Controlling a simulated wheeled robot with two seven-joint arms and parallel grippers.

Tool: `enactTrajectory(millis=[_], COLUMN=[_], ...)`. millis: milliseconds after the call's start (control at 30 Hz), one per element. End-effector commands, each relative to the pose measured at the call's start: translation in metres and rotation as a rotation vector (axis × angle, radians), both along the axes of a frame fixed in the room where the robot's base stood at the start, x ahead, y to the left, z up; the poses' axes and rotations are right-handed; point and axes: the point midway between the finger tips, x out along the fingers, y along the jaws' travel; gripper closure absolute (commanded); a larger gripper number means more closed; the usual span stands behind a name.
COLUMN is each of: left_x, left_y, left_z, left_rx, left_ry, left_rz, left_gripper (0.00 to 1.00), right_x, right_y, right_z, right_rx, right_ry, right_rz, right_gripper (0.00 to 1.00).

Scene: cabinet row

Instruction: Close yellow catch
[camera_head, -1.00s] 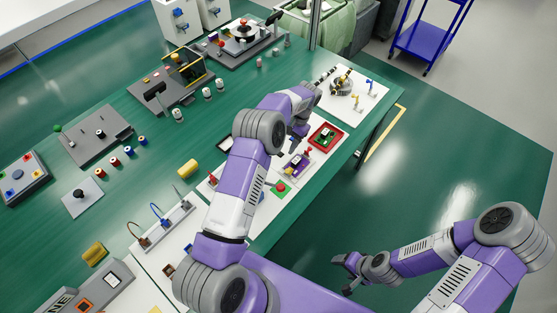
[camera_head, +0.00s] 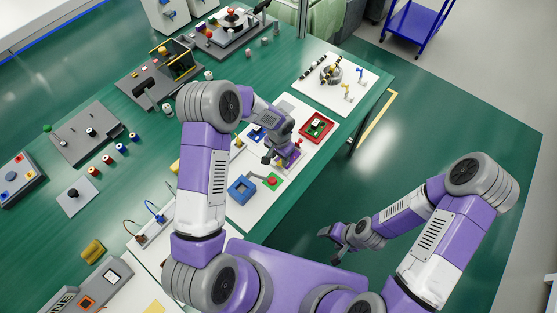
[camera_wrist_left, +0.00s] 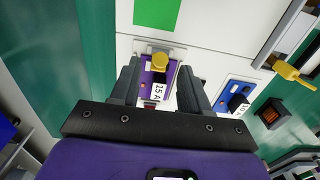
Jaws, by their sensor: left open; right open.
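A yellow-tipped handle (camera_head: 238,142) stands at the left edge of the white board; a yellow handle (camera_wrist_left: 287,70) on a grey bar shows at the right of the left wrist view. A round yellow knob (camera_wrist_left: 160,62) sits on a purple plate (camera_wrist_left: 150,77) labelled "15 A". I cannot tell which yellow part is the catch. My left gripper (camera_head: 272,157) is over the board beside the purple plate (camera_head: 289,160); in the left wrist view its open fingers (camera_wrist_left: 155,88) frame the plate, contact unclear. My right gripper (camera_head: 331,233) is open and empty, off the bench.
A farther white board (camera_head: 318,92) carries small levers, one yellow (camera_head: 347,89). The floor at right is clear.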

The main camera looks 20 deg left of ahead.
Motion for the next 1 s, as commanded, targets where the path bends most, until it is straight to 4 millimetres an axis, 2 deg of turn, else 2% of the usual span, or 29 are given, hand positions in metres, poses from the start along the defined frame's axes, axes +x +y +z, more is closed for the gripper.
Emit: enactTrajectory(millis=[33,200,533,833,1000], left_x=[-0.001,0.000,0.000,0.000,0.000], left_y=[0.000,0.001,0.001,0.001,0.001], left_z=[-0.009,-0.026,-0.030,-0.030,-0.030], left_rx=[0.001,0.001,0.001,0.001,0.002], left_ry=[0.003,0.003,0.001,0.001,0.002], left_rz=[-0.001,0.001,0.001,0.001,0.001], left_gripper=[0.54,0.54,0.54,0.99,1.00], right_x=[0.000,0.000,0.000,0.000,0.000], right_y=[0.000,0.000,0.000,0.000,0.000], right_z=[-0.001,-0.002,-0.002,-0.002,-0.002], right_rx=[0.000,0.000,0.000,0.000,0.000], right_ry=[0.000,0.000,0.000,0.000,0.000], right_rz=[0.000,0.000,0.000,0.000,0.000], right_gripper=[0.32,0.32,0.32,0.32,0.32])
